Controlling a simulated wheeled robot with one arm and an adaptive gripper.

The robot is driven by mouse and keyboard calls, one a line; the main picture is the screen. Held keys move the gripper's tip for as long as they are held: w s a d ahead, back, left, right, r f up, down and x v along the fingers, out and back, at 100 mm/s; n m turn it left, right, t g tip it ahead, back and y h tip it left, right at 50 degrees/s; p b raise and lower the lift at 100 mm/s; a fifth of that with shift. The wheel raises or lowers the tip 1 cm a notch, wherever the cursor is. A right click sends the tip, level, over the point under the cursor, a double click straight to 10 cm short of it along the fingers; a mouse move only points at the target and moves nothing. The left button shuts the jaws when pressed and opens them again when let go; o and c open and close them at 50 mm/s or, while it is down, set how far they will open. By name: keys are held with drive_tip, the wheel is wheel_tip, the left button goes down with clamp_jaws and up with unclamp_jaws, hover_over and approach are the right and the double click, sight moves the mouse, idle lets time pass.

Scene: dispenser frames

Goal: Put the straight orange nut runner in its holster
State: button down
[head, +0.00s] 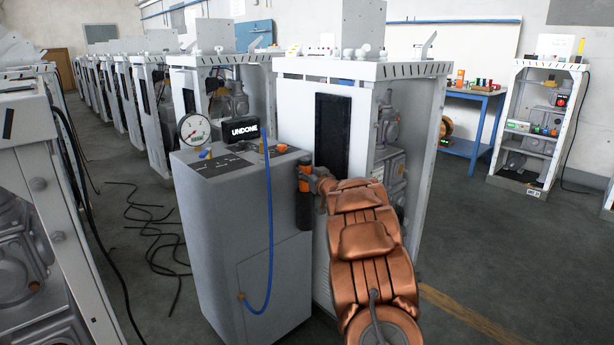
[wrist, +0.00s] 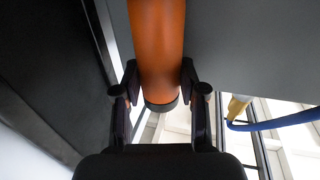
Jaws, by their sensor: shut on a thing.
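The straight orange nut runner (head: 304,173) is upright at the right side of the grey cabinet, with a dark cap at its top. In the wrist view its orange body (wrist: 157,45) runs out of the top edge. My gripper (wrist: 159,78) is shut on it, one dark finger on each side near the capped end. In the head view my gripper (head: 316,182) reaches it from the right. A black tube (head: 304,212), which looks like the holster, is directly below the orange part. I cannot tell whether the tool sits inside it or in front of it.
The grey cabinet (head: 222,245) carries a pressure gauge (head: 194,129), an "UNDONE" display (head: 245,130) and a blue hose (head: 270,230) down its front. A white dispenser frame (head: 427,150) stands close behind. Black cables (head: 150,225) lie on the floor at left.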

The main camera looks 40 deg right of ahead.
drive_tip(key=shift+r, duration=0.1)
drive_tip(key=c, duration=0.7)
unclamp_jaws()
drive_tip(key=shift+o, duration=0.2)
drive_tip(key=p+v, duration=0.1)
drive_tip(key=v, duration=1.1)
drive_tip(key=shift+p, duration=0.3)
drive_tip(key=shift+a, duration=0.1)
